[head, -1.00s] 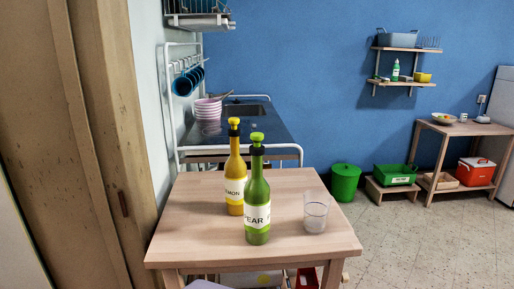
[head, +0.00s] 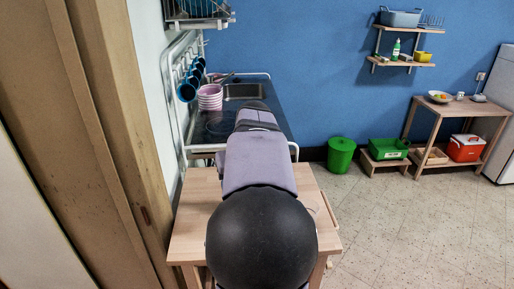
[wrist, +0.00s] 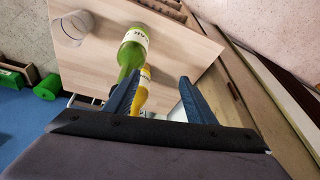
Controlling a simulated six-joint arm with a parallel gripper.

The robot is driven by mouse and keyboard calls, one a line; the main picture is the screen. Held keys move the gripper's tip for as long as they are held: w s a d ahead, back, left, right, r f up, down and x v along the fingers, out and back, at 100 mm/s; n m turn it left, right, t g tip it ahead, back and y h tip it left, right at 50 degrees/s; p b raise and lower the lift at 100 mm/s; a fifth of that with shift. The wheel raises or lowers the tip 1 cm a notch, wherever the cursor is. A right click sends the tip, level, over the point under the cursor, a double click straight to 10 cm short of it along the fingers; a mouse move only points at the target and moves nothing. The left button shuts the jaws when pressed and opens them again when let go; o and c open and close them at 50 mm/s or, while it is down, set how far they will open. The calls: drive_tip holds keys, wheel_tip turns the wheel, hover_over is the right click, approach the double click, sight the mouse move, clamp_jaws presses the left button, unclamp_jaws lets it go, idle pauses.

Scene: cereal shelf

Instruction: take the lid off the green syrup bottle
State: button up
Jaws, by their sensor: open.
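The green syrup bottle (wrist: 133,48) shows in the wrist view on the wooden table (wrist: 95,65), with a white label. Its neck runs toward the left finger of my gripper (wrist: 160,76), and its lid is hidden there. The yellow syrup bottle (wrist: 144,82) lies in view between the fingers, partly covered by the left one. My gripper is open, with the fingers well apart and nothing held. I cannot tell whether a finger touches either bottle. In the head view my arm hides both bottles and the gripper.
A clear glass (wrist: 70,28) stands on the table beside the green bottle. Open floor (head: 400,230) lies to the right.

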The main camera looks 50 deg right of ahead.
drive_tip(key=s+d+r+h+p, duration=0.1)
drive_tip(key=s+d+r+p, duration=0.15)
drive_tip(key=d+r, duration=0.45)
drive_tip(key=shift+m, duration=0.4)
drive_tip(key=shift+w+a+p+x, duration=0.15)
drive_tip(key=shift+p+x, duration=0.35)
drive_tip(key=shift+x, duration=0.55)
drive_tip(key=shift+w+a+p+x, duration=0.2)
drive_tip(key=shift+p+x, duration=0.3)
drive_tip(key=shift+x, duration=0.55)
drive_tip(key=shift+w+a+p+x, duration=0.15)
drive_tip(key=shift+p+x, duration=0.35)
drive_tip(key=shift+x, duration=0.55)
drive_tip(key=shift+c, duration=0.3)
drive_tip(key=c, duration=1)
